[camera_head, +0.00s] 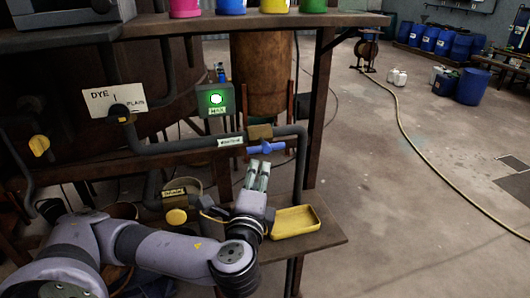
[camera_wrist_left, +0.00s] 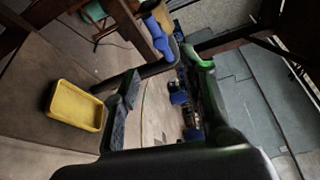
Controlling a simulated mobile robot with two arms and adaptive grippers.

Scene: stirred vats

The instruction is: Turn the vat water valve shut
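A valve with a blue lever (camera_head: 266,148) sits on a dark pipe (camera_head: 190,145), below a brass-coloured body (camera_head: 260,132). The lever lies roughly along the pipe. A small label (camera_head: 230,141) is beside it, too small to read surely. My left gripper (camera_head: 258,176) is just below the lever in the head view, fingers pointing up at it, apparently apart from it. In the left wrist view the blue lever (camera_wrist_left: 157,36) is at the top, and the gripper's fingers (camera_wrist_left: 163,98) stand apart with nothing held between them. My right gripper is not in view.
A yellow tray (camera_head: 296,222) lies on the wooden shelf right of my gripper. A yellow-knobbed valve (camera_head: 176,216) is on the lower pipe at left. A green-lit box (camera_head: 216,99) hangs above. A wooden post (camera_head: 318,110) stands right of the valve. Open floor lies beyond.

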